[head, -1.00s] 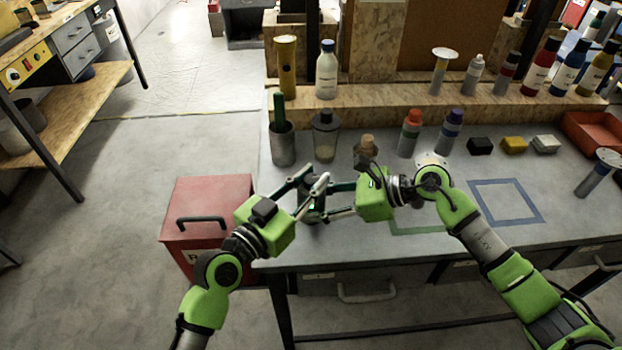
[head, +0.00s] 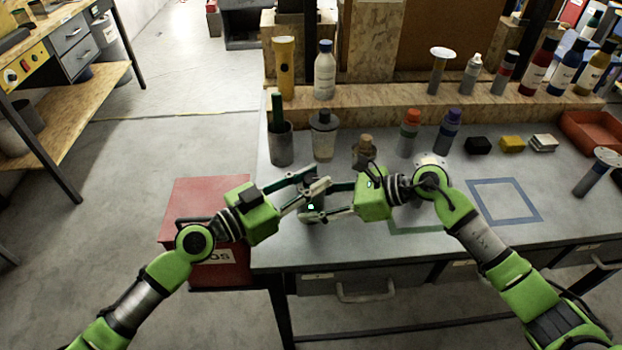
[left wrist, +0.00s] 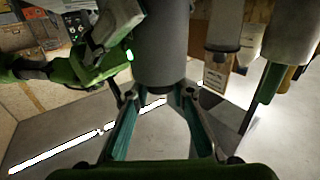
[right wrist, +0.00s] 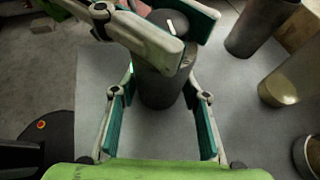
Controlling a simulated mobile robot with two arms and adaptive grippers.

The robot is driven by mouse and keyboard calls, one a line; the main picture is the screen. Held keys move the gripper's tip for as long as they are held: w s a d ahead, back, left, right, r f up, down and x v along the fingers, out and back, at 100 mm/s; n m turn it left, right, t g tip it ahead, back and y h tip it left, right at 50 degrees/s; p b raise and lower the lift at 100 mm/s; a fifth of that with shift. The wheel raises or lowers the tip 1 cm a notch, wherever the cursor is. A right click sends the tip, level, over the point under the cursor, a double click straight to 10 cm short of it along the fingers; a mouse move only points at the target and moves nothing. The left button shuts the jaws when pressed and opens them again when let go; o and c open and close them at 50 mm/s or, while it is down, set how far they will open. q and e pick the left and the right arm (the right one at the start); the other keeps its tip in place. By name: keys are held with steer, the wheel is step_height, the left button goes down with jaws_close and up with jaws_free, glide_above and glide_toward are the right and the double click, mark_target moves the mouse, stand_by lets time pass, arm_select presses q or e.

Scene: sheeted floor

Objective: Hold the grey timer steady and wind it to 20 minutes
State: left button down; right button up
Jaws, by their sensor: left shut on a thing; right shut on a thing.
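The grey timer (right wrist: 160,92) is a dark grey upright cylinder with a white mark on its top, seen in the right wrist view. It also shows in the left wrist view (left wrist: 163,42). In the head view the grippers largely hide it. My right gripper (head: 309,203) is shut on the timer's body from the right, one finger on each side. My left gripper (head: 319,179) is above it, shut on the timer's top from the left; its fingers cross over the timer in the right wrist view (right wrist: 190,38). The dial's scale cannot be read.
A grey cup (head: 281,148), a dark-lidded jar (head: 323,142) and a brown-capped bottle (head: 364,152) stand behind the grippers. A red box (head: 205,262) is left of the table. The blue taped square (head: 504,201) on the right is empty.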

mark_target(308, 177)
arm_select(q)
steer(key=shift+w+a+f+m+g+h, duration=0.15)
steer(key=shift+m+g+h, duration=0.4)
steer(key=shift+m+g, duration=0.55)
steer(key=shift+w+a+r+m+g+h, duration=0.1)
steer(key=shift+m+g+h, duration=0.55)
steer(key=shift+g, duration=0.85)
arm_select(e)
steer(key=shift+s, duration=0.15)
arm_select(q)
steer(key=shift+f+m+g, duration=0.1)
steer(key=shift+m+g, duration=1.05)
steer(key=shift+g, duration=0.55)
steer(key=shift+a+g, duration=0.1)
steer(key=shift+g, duration=0.2)
steer(key=c, duration=1.7)
jaws_free()
steer(key=shift+s, duration=0.1)
steer(key=shift+r+m, duration=0.3)
steer(key=shift+r, duration=0.05)
step_height(308, 177, up, 9)
steer(key=shift+r, duration=0.2)
